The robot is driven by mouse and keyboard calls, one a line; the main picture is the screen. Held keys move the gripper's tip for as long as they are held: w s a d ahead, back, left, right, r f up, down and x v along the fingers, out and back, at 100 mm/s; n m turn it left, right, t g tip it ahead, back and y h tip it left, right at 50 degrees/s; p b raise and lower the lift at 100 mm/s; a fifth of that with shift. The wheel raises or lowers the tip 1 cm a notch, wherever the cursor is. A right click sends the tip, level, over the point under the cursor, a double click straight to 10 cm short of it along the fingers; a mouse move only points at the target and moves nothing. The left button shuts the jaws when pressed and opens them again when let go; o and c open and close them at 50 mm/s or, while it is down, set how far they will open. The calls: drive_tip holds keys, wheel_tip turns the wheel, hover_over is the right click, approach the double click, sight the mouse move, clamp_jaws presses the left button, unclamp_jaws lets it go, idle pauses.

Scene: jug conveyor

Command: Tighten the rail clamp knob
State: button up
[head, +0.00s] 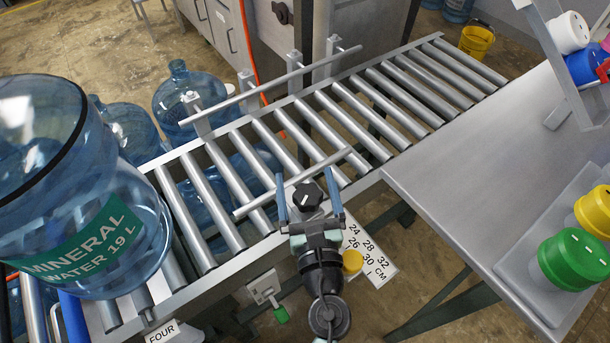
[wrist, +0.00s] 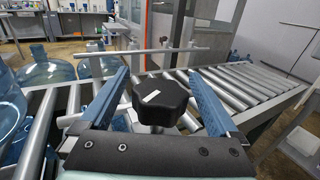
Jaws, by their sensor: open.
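The black clamp knob (head: 307,196) sits at the near edge of the roller conveyor, beside the near guide rail (head: 290,184). It has a lobed rim and a white mark on top. In the wrist view the knob (wrist: 159,100) stands between the two blue fingers. My gripper (head: 309,199) is open, with one finger on each side of the knob. A gap shows between the knob and each finger in the wrist view, so neither appears to touch it. The clamp's lower part is partly hidden by my gripper.
A large blue water jug (head: 70,190) stands on the rollers at the left. A far guide rail (head: 270,88) runs along the conveyor's other side. A grey table (head: 490,160) is at the right.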

drive_tip(key=shift+w, duration=0.3)
drive_tip(key=c, duration=1.4)
drive_tip(key=shift+o, duration=0.2)
